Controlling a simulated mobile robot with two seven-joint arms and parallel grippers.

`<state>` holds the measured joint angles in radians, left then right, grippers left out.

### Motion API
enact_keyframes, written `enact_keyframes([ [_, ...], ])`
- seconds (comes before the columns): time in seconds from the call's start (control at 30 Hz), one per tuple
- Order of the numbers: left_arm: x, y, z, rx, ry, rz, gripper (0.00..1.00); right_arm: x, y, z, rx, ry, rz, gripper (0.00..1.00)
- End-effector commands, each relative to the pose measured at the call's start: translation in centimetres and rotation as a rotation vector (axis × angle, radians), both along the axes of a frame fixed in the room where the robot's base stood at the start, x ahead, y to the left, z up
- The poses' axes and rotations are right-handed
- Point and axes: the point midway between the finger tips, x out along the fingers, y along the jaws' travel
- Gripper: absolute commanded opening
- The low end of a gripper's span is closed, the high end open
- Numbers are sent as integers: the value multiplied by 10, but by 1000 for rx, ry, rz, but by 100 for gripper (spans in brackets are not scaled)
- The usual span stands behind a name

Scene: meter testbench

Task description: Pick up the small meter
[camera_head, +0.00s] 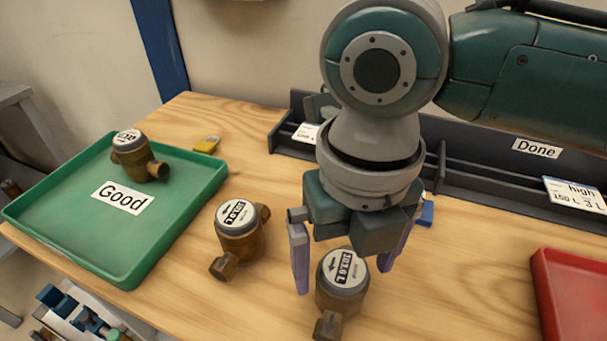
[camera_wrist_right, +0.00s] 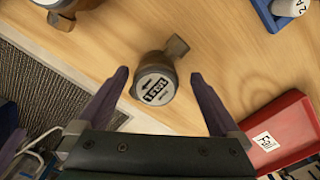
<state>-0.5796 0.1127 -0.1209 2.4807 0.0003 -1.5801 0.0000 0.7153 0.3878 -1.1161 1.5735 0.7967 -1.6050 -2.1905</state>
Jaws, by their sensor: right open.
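A brass meter with a grey-white dial reading 103.6 L (camera_head: 342,272) stands on the wooden table below my right gripper (camera_head: 343,279). It also shows in the right wrist view (camera_wrist_right: 155,86), between and beyond the two open fingers (camera_wrist_right: 160,75). The gripper is open, its purple fingers to either side of the meter, and holds nothing. Whether they touch it is unclear. A second brass meter (camera_head: 237,232) stands on the table to the left. A third (camera_head: 138,157) sits in the green tray. The meters look similar in size. My left gripper is not in view.
The green tray (camera_head: 72,238) labelled Good lies at the left. A red tray (camera_head: 575,290) is at the right. A dark rack labelled Done (camera_head: 480,175) runs along the back. A small yellow object (camera_head: 207,144) and a partly hidden blue object (camera_head: 427,213) are on the table.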

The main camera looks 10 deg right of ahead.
Motion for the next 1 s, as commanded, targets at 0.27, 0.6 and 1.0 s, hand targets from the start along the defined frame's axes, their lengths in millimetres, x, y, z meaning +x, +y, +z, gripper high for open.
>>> enact_keyframes([
  [0.27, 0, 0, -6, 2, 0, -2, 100, -6, 3, -42, -1, 2, -1, 100],
  [0.6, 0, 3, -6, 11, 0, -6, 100, -6, 3, -47, 0, -1, 1, 96],
  [1.0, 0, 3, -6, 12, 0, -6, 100, -6, 3, -46, 0, -1, 0, 50],
])
